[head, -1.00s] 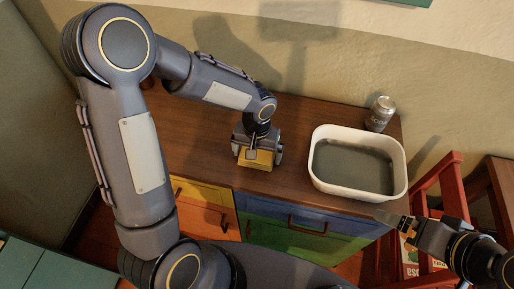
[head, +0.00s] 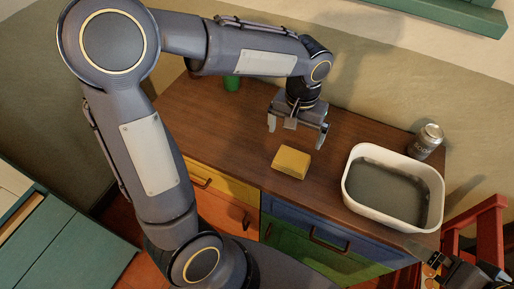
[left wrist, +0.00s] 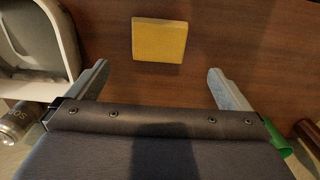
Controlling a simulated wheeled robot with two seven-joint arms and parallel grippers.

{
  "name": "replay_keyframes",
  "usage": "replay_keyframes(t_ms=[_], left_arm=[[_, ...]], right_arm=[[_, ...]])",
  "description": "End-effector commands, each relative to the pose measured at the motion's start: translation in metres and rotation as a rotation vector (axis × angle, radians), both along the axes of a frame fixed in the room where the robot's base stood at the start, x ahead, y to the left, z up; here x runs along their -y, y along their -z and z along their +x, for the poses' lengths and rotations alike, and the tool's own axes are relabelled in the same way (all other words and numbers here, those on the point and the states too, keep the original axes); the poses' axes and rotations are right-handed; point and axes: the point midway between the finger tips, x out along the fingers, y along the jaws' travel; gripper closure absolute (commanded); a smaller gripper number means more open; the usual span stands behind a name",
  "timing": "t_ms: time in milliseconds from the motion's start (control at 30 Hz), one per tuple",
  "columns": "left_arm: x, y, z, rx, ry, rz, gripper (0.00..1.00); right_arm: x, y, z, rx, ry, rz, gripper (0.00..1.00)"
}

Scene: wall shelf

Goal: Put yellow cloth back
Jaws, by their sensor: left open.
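The yellow cloth (head: 291,162) is a small folded block lying on the brown wooden cabinet top (head: 210,125), near its front edge. It also shows in the left wrist view (left wrist: 159,40), ahead of the fingers and apart from them. My left gripper (head: 296,136) is open and empty, behind and above the cloth; its two fingers (left wrist: 157,68) are spread wide. My right gripper (head: 430,262) shows only in part at the lower right, beside the cabinet; its jaws cannot be made out.
A white basin (head: 356,202) with a grey inside stands right of the cloth, with a soda can (head: 427,141) behind it. A green object (head: 232,83) stands at the back left. Red wooden furniture (head: 470,222) is at the right. The cabinet top left of the cloth is clear.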

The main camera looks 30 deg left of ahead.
Motion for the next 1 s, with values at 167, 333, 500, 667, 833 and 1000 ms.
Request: replay_keyframes(t_ms=[167,333,500,667,833,1000], left_arm=[[-0.034,-0.027,-0.041,0.082,-0.027,-0.089,0.0],[-0.06,-0.042,-0.103,0.223,-0.053,-0.21,0.0],[-0.064,-0.04,-0.148,0.37,-0.072,-0.296,0.0],[-0.061,-0.036,-0.166,0.456,-0.079,-0.332,0.0],[-0.06,-0.034,-0.17,0.478,-0.079,-0.34,0.0],[-0.06,-0.034,-0.17,0.477,-0.078,-0.339,0.0]], right_arm=[[0.0,0.0,0.0,0.0,0.0,0.0,0.0],[0.0,0.0,0.0,0.0,0.0,0.0,0.0],[0.0,0.0,0.0,0.0,0.0,0.0,0.0],[0.0,0.0,0.0,0.0,0.0,0.0,0.0],[0.0,0.0,0.0,0.0,0.0,0.0,0.0],[0.0,0.0,0.0,0.0,0.0,0.0,0.0]])
